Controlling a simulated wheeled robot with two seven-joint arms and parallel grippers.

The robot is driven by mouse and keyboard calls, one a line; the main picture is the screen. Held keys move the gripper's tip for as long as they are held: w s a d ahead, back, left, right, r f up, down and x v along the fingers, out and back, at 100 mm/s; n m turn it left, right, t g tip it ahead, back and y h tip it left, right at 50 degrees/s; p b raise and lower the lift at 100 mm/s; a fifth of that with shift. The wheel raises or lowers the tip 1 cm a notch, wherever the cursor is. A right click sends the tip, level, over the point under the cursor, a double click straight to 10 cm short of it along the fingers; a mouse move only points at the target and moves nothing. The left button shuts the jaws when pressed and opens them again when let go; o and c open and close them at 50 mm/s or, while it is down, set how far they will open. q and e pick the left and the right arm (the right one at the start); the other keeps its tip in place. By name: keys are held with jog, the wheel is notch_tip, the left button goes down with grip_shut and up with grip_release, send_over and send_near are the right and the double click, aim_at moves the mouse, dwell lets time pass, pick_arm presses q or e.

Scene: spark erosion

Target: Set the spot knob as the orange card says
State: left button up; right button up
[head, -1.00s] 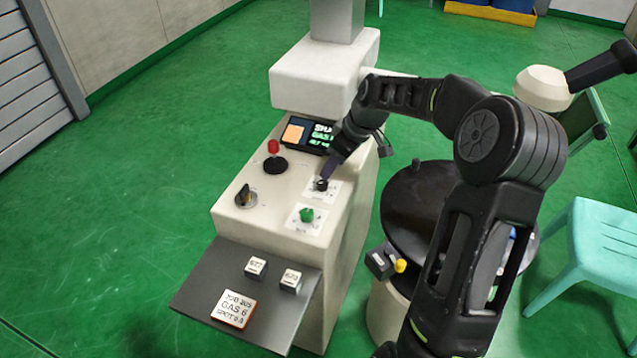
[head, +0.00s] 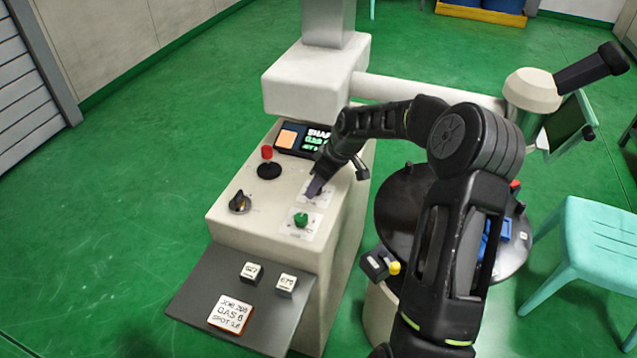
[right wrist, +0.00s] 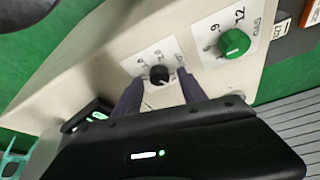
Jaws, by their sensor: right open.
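The orange-edged card (head: 230,314) lies on the grey shelf at the front of the machine. It reads JOB, GAS and SPOT; the spot figure is too blurred to read surely. The black knob (right wrist: 159,75) sits on a white dial plate (right wrist: 150,58) in the right wrist view; in the head view my gripper hides it. The green knob (head: 301,219), marked GAS, is beside it and also shows in the right wrist view (right wrist: 234,42). My right gripper (head: 315,188) is open, its fingers (right wrist: 159,78) on either side of the black knob; contact cannot be told. My left gripper is out of view.
A small screen (head: 300,138) is behind. Two small labelled blocks (head: 251,272) (head: 287,284) stand on the shelf (head: 205,285). A microscope-like arm (head: 535,90) extends at right.

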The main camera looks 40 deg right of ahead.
jog(key=shift+w+f, duration=0.1)
jog(key=shift+f, duration=0.2)
grip_shut()
dwell(0.4)
